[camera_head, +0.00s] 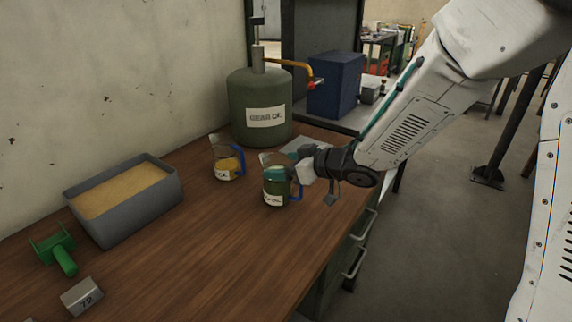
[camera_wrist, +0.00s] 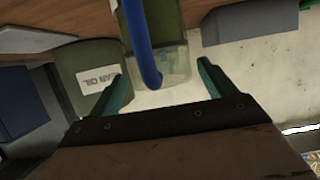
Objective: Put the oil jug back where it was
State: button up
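A clear jug (camera_head: 277,196) with dark green oil, a white label and a blue handle stands on the wooden bench. It also shows in the upside-down wrist view (camera_wrist: 172,62), with its handle toward me. My gripper (camera_head: 282,173) is at the jug's upper part. In the wrist view my gripper's teal fingers (camera_wrist: 161,72) are spread, one on each side of the jug and handle, with gaps visible. I see no firm contact.
A green gear oil tank (camera_head: 258,95) with an orange-handled spout stands behind the jugs, with a blue box (camera_head: 335,85) to its right. A grey bin of sand (camera_head: 146,218), a green tool (camera_head: 58,248) and a metal block (camera_head: 82,297) are at left. The bench's front middle is clear.

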jog(key=shift+r, duration=0.1)
jog(key=shift+s+d+r, duration=0.1)
jog(key=shift+d+r, duration=0.1)
jog(key=v, duration=1.1)
jog(key=shift+s+d, duration=0.15)
jog(key=shift+d, duration=0.1)
jog(key=s+d+r+m+t+h, duration=0.1)
jog(key=d+r+m+h, duration=0.1)
jog(key=d+m+h, duration=0.3)
jog(key=s+d+r+h, duration=0.2)
jog(key=d+h, duration=0.1)
jog(key=d, duration=0.3)
jog(key=s+d+r+m+t+h, duration=0.1)
jog(key=d+m+h, duration=0.25)
jog(key=d, duration=0.25)
jog(key=s+a+m+g, duration=0.2)
jog(key=s+g, duration=0.7)
jog(key=s, duration=1.4)
jog(key=shift+s+a+f+y, duration=0.2)
jog(key=shift+f+y, duration=0.15)
jog(key=shift+y, duration=0.1)
